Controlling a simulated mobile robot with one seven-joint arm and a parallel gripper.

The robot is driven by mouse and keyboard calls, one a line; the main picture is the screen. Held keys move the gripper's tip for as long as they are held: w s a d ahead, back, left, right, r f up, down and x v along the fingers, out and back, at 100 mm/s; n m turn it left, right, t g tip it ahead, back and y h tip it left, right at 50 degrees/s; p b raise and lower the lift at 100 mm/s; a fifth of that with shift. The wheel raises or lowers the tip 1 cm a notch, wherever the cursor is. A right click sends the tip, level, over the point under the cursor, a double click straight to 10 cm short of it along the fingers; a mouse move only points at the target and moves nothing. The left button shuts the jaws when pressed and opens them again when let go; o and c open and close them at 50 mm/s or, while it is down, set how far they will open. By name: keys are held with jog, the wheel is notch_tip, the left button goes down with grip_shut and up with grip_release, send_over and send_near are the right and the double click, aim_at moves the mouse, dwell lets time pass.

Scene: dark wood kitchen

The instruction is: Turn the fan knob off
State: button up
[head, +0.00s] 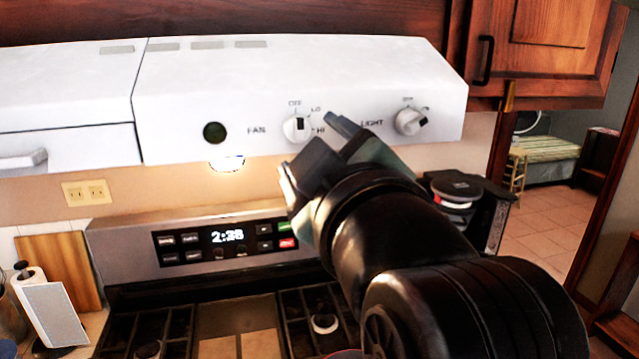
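The fan knob (294,128) is a small white knob on the front of the white range hood, right of the word FAN. OFF is printed above it, LO at its upper right and HI at its right. Its pointer is too small to read surely. My gripper (309,147) is just below and right of the fan knob in the picture, with its two fingers apart and nothing seen between them. I cannot tell whether a finger touches the knob.
The light knob (410,121) is farther right on the hood (210,85). A lit lamp (227,163) shows under the hood. Below are the stove's control panel (228,238) and burner grates (165,325). A dark coffee maker (465,200) stands behind my arm on the right.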

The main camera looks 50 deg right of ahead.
jog(key=b+v, duration=0.6)
dwell(0.5)
jog(key=w+a+r+m+t+y, duration=0.1)
jog(key=w+a+r+t+y, duration=0.2)
jog(key=w+a+t, duration=0.55)
jog(key=s+a+r+m+t+y, duration=0.1)
jog(key=a+t+y, duration=0.1)
jog(key=a, duration=0.5)
jog(key=s+a+r+t+y, duration=0.1)
jog(key=a+y, duration=0.3)
jog(key=a, duration=0.4)
jog(key=shift+s+a+r+m+t+y, duration=0.3)
jog(key=shift+s+a+r+m+t, duration=0.15)
jog(key=shift+s, duration=0.3)
jog(key=shift+d, duration=0.1)
